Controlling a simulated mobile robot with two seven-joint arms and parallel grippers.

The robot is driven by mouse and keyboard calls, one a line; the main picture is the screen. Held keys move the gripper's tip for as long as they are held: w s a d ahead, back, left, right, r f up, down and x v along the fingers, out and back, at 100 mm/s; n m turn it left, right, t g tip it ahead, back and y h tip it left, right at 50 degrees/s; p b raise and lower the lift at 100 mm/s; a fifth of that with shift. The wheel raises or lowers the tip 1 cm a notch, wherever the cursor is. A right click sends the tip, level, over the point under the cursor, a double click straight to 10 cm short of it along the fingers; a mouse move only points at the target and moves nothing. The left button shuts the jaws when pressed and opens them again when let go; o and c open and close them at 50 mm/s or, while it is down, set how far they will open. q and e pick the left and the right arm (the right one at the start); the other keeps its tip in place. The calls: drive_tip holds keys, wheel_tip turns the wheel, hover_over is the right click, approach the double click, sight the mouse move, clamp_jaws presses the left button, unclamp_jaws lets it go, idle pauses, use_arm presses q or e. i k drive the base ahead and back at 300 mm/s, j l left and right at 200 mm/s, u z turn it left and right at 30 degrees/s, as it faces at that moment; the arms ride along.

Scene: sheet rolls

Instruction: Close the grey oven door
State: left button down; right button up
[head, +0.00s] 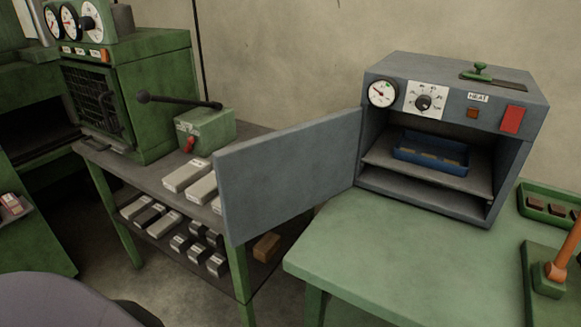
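The grey oven (452,95) stands on a green table at the right, with a dial, a knob and a red switch on its upper front. Its grey door (290,172) stands wide open, joined at the oven's left front edge and swung out to the left. The opening is uncovered, and a blue tray (432,153) rests inside on the shelf (382,158). Neither of my grippers is in view.
The green table (400,250) is clear in front of the oven. A green tray (550,205) and an orange-handled tool (565,255) are at its right. Behind the door, a metal rack (150,180) holds several blocks and a green lever device (205,130).

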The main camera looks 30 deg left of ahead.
sight(264, 182)
drive_tip(key=j+z, duration=0.25)
drive_tip(key=j, duration=0.55)
drive_tip(key=j+z, duration=0.2)
drive_tip(key=j, duration=0.6)
drive_tip(key=k+j+z, duration=0.25)
drive_tip(key=j, duration=0.5)
drive_tip(key=i, duration=0.1)
